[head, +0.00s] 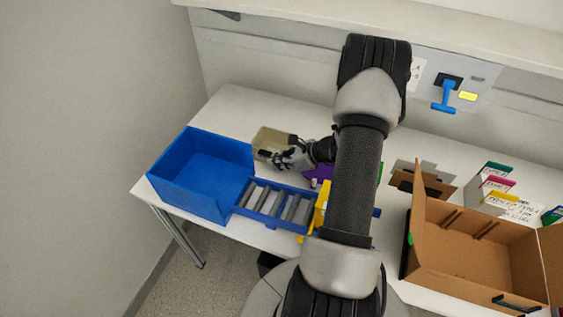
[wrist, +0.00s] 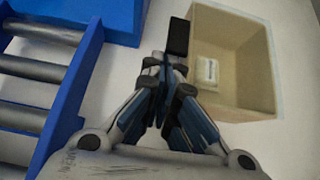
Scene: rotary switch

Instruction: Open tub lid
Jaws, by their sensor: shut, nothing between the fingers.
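The tub (wrist: 240,45) is a beige, box-like container at the upper right of the wrist view, with a small white labelled item inside. In the head view the tub (head: 272,138) sits at the back of the table, partly hidden by my gripper. I cannot tell whether a clear lid covers it. A black tab (wrist: 179,37) stands at its left edge, just beyond my fingertips. My gripper (wrist: 165,64) is shut and empty, its tips close to the tab; contact is unclear. In the head view my gripper (head: 269,155) is at the tub's near side.
A large blue bin (head: 200,175) stands left of the tub. A blue rack of grey slats (head: 273,203) is in front. A purple object (head: 320,172) lies to the right. An open cardboard box (head: 480,245) and file dividers (head: 497,180) fill the right side.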

